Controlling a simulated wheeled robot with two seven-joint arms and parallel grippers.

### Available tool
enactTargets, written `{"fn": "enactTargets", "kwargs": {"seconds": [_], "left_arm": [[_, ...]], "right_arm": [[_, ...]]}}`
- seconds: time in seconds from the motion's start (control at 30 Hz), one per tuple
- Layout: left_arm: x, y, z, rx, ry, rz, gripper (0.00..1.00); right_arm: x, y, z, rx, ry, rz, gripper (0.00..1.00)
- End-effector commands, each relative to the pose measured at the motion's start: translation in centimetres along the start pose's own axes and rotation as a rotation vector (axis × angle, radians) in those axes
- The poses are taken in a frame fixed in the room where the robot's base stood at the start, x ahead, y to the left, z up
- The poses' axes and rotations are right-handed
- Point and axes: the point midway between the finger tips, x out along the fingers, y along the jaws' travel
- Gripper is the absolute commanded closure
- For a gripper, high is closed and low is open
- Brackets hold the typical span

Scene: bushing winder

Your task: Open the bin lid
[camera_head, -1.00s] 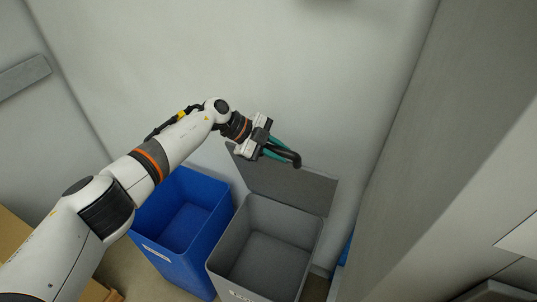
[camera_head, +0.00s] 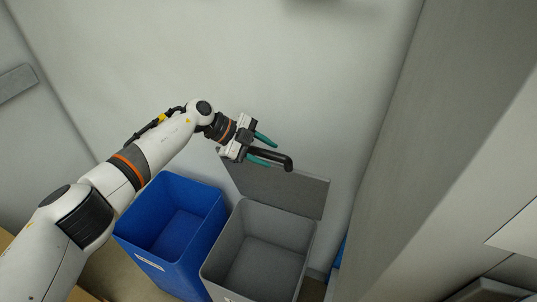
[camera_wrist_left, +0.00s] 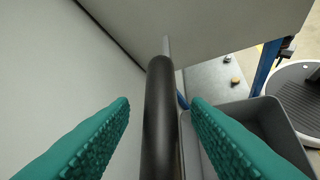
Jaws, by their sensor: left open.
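The grey bin (camera_head: 209,272) stands open, with its interior visible. Its flat grey lid (camera_head: 300,190) is raised upright at the back edge. A black bent handle (camera_head: 283,161) shows at the top of the lid. My left gripper (camera_head: 265,149) is open at the handle, its teal fingers spread to either side of it. In the left wrist view, the black handle bar (camera_wrist_left: 160,120) runs between the two separated fingers. The grey bin (camera_wrist_left: 265,122) shows behind the right finger there. My right gripper is not in view.
An open blue bin (camera_head: 190,265) stands directly left of the grey bin. A pale wall (camera_head: 330,60) is close behind the lid. A large grey panel (camera_head: 430,150) rises on the right. A round dark-topped object (camera_wrist_left: 300,95) shows at the right in the wrist view.

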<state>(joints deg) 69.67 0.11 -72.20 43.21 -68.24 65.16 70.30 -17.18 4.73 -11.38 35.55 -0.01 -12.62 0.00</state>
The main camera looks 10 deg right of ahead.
Motion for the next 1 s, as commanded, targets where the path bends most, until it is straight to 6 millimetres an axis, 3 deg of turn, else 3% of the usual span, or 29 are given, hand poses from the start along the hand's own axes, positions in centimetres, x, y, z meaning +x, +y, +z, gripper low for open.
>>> {"fn": "enactTargets", "kwargs": {"seconds": [0.3,0.5,1.0], "left_arm": [[-6.7,-0.1,-0.3,0.001,0.004,0.002,0.57],[-9.5,0.0,-0.2,0.0,0.003,0.002,0.57],[-10.3,0.0,-0.1,-0.002,0.001,0.0,0.57]], "right_arm": [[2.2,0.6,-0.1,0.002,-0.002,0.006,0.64],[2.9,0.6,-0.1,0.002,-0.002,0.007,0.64],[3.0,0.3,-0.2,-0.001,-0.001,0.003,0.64]]}}
